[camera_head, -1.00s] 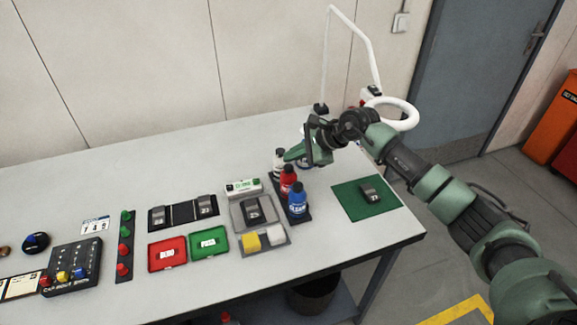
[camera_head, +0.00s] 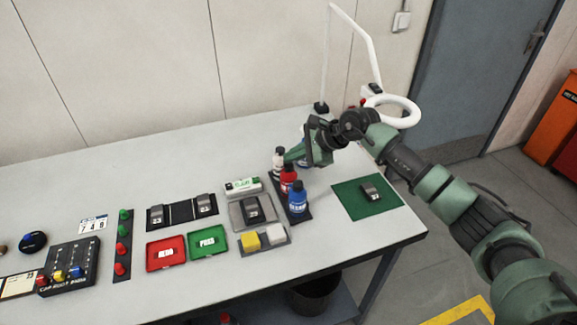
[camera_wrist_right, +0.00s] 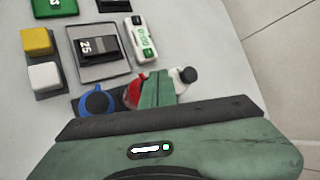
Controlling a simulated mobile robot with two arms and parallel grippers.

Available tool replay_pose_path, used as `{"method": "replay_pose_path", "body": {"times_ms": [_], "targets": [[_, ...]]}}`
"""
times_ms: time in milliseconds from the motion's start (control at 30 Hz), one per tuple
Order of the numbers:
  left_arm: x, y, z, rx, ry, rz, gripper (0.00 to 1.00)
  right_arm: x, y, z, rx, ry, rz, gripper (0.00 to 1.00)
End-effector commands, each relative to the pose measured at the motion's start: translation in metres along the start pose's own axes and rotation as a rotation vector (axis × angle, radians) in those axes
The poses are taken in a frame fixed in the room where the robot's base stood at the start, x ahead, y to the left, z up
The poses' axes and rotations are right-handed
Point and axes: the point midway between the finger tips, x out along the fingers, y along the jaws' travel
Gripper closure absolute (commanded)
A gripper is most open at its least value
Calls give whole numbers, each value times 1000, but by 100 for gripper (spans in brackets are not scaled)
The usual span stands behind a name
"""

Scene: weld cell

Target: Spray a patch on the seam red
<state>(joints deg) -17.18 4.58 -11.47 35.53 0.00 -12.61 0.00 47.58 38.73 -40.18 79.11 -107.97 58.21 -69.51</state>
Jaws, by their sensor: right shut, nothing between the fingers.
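Three bottles stand in a dark rack: a white one with a dark cap (camera_head: 278,160), a red one (camera_head: 288,181) and a blue one (camera_head: 297,202). My right gripper (camera_head: 290,156) is shut and empty beside the white and red bottles; touching or apart I cannot tell. In the wrist view its green fingers (camera_wrist_right: 158,88) lie between the red bottle (camera_wrist_right: 133,92) and the white bottle (camera_wrist_right: 185,77), partly hiding both. A dark grey numbered piece (camera_head: 252,210) sits in a grey tray (camera_head: 238,217). I cannot make out a seam or a red patch. My left gripper is not in view.
A green mat (camera_head: 383,204) holds another grey piece (camera_head: 370,191). Red (camera_head: 158,264) and green (camera_head: 203,253) trays, yellow (camera_head: 250,241) and white (camera_head: 275,233) blocks lie near. A ring lamp (camera_head: 405,115) stands behind my right arm. The table's back left is clear.

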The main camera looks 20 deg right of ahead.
Motion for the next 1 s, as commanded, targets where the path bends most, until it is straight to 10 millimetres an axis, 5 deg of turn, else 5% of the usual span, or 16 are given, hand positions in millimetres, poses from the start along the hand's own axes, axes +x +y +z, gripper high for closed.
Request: {"method": "replay_pose_path", "body": {"times_ms": [1000], "targets": [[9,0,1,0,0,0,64,5,4,-4,0,0,0,100]]}}
